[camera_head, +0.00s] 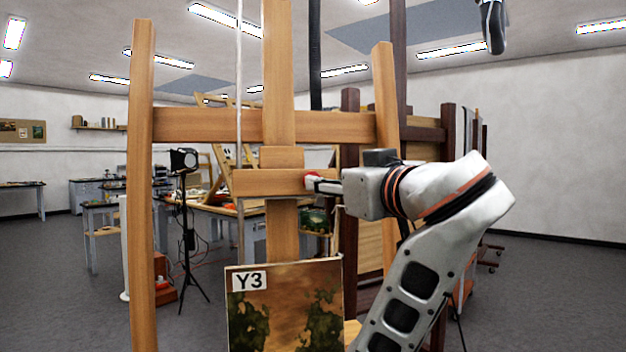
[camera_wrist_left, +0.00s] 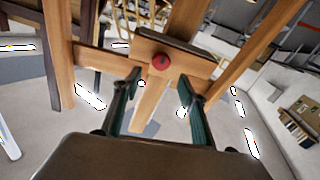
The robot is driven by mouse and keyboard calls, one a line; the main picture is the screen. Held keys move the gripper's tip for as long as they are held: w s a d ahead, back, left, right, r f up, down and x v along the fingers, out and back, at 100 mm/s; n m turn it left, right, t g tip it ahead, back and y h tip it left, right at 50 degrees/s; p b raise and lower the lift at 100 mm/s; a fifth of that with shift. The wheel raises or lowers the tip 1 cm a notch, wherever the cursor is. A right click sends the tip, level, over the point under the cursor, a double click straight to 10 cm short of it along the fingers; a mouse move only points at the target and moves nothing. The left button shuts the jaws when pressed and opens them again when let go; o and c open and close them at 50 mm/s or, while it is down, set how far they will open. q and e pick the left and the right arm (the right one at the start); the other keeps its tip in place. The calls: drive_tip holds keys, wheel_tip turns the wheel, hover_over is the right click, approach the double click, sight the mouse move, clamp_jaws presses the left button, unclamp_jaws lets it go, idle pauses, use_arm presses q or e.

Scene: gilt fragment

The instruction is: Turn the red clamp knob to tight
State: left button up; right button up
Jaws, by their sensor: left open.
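The red clamp knob (camera_head: 312,178) shows at the right end of the wooden clamp block (camera_head: 262,184) on the easel's middle post, partly hidden by my left gripper (camera_head: 318,184). In the left wrist view the knob (camera_wrist_left: 160,61) is a round red cap on the wooden block. There my left gripper (camera_wrist_left: 160,79) is open, its two dark green fingers apart. The knob lies between the finger lines, a little beyond the tips, with a gap on each side. Whether the knob is tight or loose cannot be told.
The wooden easel (camera_head: 141,170) fills the middle, with a painting marked Y3 (camera_head: 285,308) below the clamp. Dark easels (camera_head: 350,230) stand close behind my left arm. A lamp on a tripod (camera_head: 184,160) and worktables (camera_head: 100,210) are farther back. Grey floor is open at right.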

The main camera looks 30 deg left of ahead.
use_arm(q)
drive_tip(key=x, duration=0.7)
drive_tip(key=shift+w+a+p, duration=0.15)
drive_tip(key=shift+a+p, duration=0.05)
drive_tip(key=shift+p, duration=0.2)
drive_tip(key=c, duration=1.1)
